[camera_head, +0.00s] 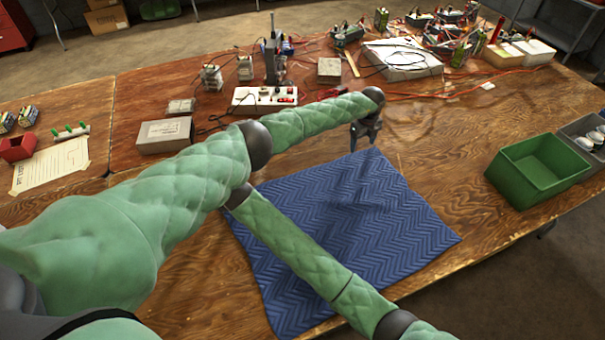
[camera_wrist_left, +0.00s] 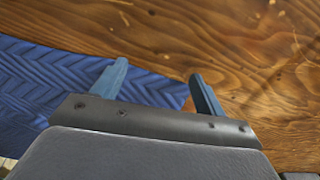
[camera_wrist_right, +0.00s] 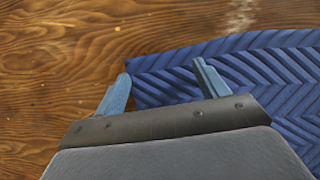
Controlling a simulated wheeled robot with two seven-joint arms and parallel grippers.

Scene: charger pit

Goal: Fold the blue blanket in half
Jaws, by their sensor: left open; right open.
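The blue blanket (camera_head: 400,225) with a zigzag pattern lies spread on the wooden table, lightly wrinkled near its far edge. My left gripper (camera_head: 362,146) is open at the blanket's far right corner; in the left wrist view its fingers (camera_wrist_left: 158,70) straddle the corner of the blanket (camera_wrist_left: 40,85). My right gripper (camera_wrist_right: 162,72) is open at another blanket corner (camera_wrist_right: 285,75), with one finger over the cloth and one near its edge. In the head view it is hidden behind my left arm, near the far left corner. Neither gripper visibly holds cloth.
My arms cross over the blanket. A green bin (camera_head: 537,172) stands at the right table edge. A grey box (camera_head: 165,135), a white power strip (camera_head: 265,96) and several electrical parts lie beyond the blanket. Orange cables (camera_head: 440,96) run at the back. Bare wood lies right of the blanket.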

